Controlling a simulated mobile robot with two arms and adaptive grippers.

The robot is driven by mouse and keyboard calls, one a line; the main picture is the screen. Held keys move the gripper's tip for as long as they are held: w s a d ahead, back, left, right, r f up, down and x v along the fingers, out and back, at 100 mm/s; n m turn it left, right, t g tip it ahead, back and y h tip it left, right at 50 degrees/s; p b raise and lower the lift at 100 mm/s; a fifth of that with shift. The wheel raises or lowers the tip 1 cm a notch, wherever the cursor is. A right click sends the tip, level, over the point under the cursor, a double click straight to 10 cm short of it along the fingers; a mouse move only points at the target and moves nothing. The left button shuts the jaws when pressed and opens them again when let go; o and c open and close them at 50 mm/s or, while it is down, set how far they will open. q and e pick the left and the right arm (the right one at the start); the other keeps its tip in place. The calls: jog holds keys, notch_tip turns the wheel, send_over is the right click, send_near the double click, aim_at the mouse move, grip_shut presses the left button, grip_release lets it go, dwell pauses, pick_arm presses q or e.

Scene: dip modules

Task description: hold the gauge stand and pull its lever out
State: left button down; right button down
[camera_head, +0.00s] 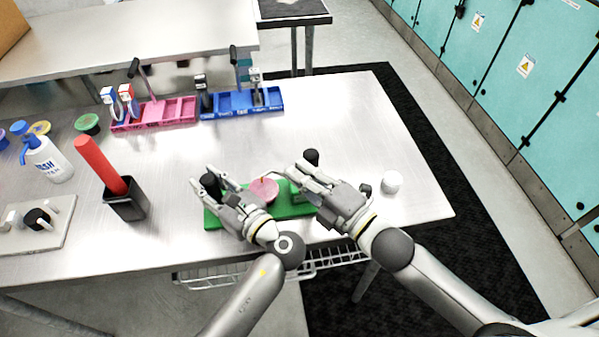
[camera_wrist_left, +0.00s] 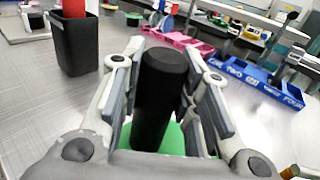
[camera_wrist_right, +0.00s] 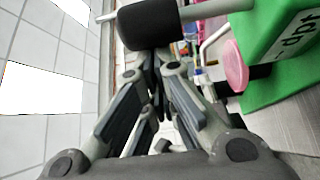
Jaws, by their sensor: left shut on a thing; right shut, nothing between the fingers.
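The gauge stand has a green base (camera_head: 213,221) with a pink round dial (camera_head: 263,190) on it. It lies along the table's near side. My left gripper (camera_head: 207,181) is shut on the stand's upright black grip (camera_wrist_left: 160,95) at the left end. My right gripper (camera_head: 300,172) is shut and empty at the stand's right end. A black lever knob (camera_head: 311,156) shows just behind its fingers. In the right wrist view the black knob (camera_wrist_right: 150,22), on a grey rod, is close to the fingertips; whether they touch is unclear. A green block with lettering (camera_wrist_right: 285,30) is beside it.
A black holder (camera_head: 126,206) with a red stick stands left of the stand. A white round piece (camera_head: 392,181) is at the right. Pink (camera_head: 150,118) and blue (camera_head: 240,104) trays stand at the back. The table between is clear.

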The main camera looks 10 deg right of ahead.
jog(key=shift+d+m, duration=0.3)
jog(key=shift+d+m+t, duration=0.8)
jog(key=shift+m, duration=0.45)
jog(key=shift+d+m+t, duration=0.75)
jog(key=shift+m+t, duration=0.05)
jog(key=shift+m, duration=0.5)
jog(key=shift+d+m+t, duration=0.8)
jog(key=shift+m, duration=0.45)
jog(key=shift+f, duration=0.1)
jog(key=shift+s+a+r, duration=0.15)
jog(key=shift+a+r, duration=0.1)
send_near(317, 158)
jog(key=s+a, duration=0.1)
jog(key=s, duration=0.2)
jog(key=shift+s+r, duration=0.2)
jog(key=shift+r, duration=0.3)
